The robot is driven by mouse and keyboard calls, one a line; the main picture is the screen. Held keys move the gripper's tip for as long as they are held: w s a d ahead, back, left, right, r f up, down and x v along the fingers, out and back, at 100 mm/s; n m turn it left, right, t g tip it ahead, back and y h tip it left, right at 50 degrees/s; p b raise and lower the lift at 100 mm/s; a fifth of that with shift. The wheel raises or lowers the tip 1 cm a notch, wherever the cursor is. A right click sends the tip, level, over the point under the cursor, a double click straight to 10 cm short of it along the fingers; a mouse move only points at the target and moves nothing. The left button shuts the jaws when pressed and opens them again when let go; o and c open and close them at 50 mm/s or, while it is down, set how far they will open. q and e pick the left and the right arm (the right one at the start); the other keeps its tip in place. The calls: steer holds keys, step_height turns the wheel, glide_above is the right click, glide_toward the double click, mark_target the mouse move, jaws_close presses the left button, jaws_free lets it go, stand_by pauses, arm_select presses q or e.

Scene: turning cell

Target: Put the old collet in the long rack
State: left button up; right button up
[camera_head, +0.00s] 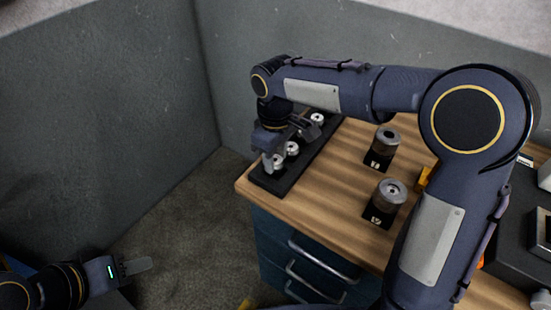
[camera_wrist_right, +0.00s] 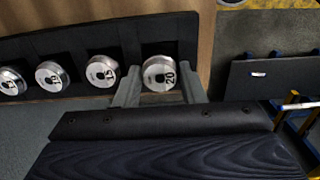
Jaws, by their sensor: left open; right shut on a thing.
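The long rack (camera_head: 288,181) is a black strip along the left edge of the wooden bench, holding a row of silver collets. My right gripper (camera_head: 273,160) is at the near end of the rack, pointing down. In the right wrist view my right gripper (camera_wrist_right: 160,88) is shut on a silver collet marked 20 (camera_wrist_right: 158,72), which sits at the end place of the rack (camera_wrist_right: 130,38). A collet marked 15 (camera_wrist_right: 102,71) and others stand beside it in the row. My left gripper (camera_head: 140,266) is open and empty at the lower left, away from the bench.
Two dark metal cylinders with central holes stand on black pads on the bench, one further back (camera_head: 386,141) and one nearer (camera_head: 389,195). Blue drawers (camera_head: 300,262) are below the bench top. My right arm spans the bench. Grey walls stand behind and left.

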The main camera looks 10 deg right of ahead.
mark_target(276, 160)
steer(key=shift+f, duration=0.55)
steer(key=shift+f, duration=0.2)
steer(key=o, duration=1.1)
steer(key=shift+c, duration=0.2)
step_height(276, 160, up, 12)
steer(key=p, duration=0.1)
steer(key=shift+r, duration=0.25)
